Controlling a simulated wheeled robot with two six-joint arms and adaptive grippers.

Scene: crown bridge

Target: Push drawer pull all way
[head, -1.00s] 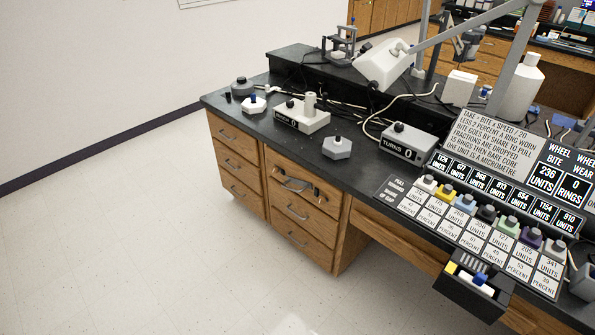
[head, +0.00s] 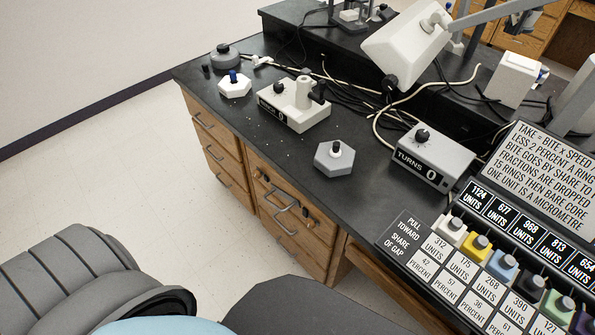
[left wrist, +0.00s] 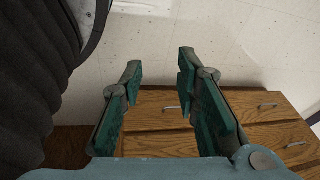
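A wooden drawer cabinet under the bench carries metal drawer pulls. In the head view the upper front drawer has a grey pull (head: 285,187) standing out from its face, with small dark pieces near its ends. Another pull (head: 281,204) shows just below it. In the left wrist view, drawer fronts show with several pulls, one of them (left wrist: 172,108) between my fingers in the picture. My left gripper (left wrist: 160,64) is open and empty, with wood and pale floor visible between its fingers. I cannot tell its distance from the drawers. My right gripper is out of both views.
The black bench top (head: 265,152) holds a white device (head: 293,110), a grey hexagonal knob base (head: 334,158) and a "TURNS" box (head: 433,158). Several coloured keys stand on a labelled panel (head: 460,260) at right. The floor beside the cabinet (head: 130,170) is clear.

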